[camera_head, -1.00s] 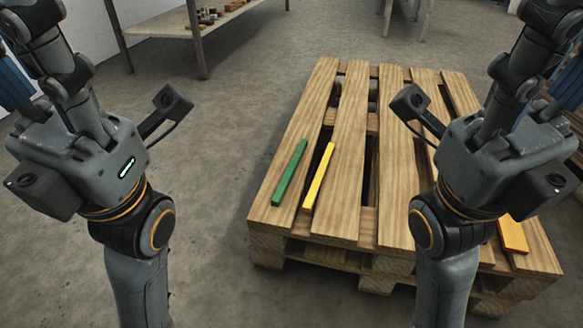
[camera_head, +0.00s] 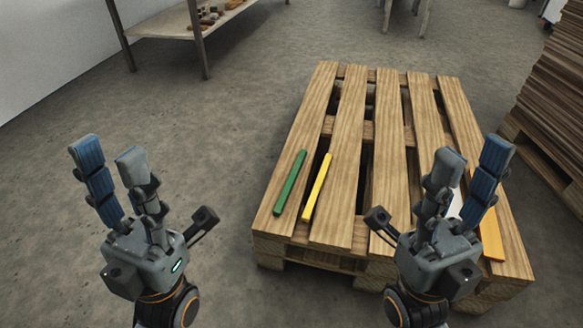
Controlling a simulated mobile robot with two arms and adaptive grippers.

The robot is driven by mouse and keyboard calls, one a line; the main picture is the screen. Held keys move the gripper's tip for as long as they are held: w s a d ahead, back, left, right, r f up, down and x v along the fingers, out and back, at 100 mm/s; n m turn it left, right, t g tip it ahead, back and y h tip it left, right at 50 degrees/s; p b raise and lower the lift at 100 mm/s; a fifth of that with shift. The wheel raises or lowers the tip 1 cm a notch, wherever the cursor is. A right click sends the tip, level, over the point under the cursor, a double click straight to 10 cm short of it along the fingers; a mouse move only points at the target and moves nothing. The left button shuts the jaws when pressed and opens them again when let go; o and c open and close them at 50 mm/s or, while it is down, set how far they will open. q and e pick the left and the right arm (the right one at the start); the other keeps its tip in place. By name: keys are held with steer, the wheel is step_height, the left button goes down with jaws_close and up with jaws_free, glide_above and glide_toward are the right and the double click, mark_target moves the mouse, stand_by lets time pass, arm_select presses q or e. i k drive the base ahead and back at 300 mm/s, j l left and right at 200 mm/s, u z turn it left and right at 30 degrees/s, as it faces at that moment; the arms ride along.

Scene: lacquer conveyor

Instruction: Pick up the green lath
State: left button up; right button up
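The green lath (camera_head: 290,183) lies on the left board of a wooden pallet (camera_head: 348,140), running roughly front to back. A yellow lath (camera_head: 316,188) lies just to its right, nearly parallel and apart from it. My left gripper (camera_head: 110,157) is open and empty, over the floor left of the pallet and well apart from the green lath. My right gripper (camera_head: 471,156) is open and empty, in front of the pallet's right side in the picture. It hides part of the boards there.
An orange piece (camera_head: 491,236) and a partly hidden white piece (camera_head: 456,204) lie at the pallet's right side. A stack of brown boards (camera_head: 555,100) stands at the right. A shelf table (camera_head: 180,22) stands at the back left. The floor left of the pallet is clear.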

mark_target(283, 197)
steer(key=i+j+z, duration=0.25)
steer(key=j, duration=0.35)
steer(key=i+j+z, duration=0.1)
steer(key=i+j, duration=0.2)
steer(key=z, duration=1.2)
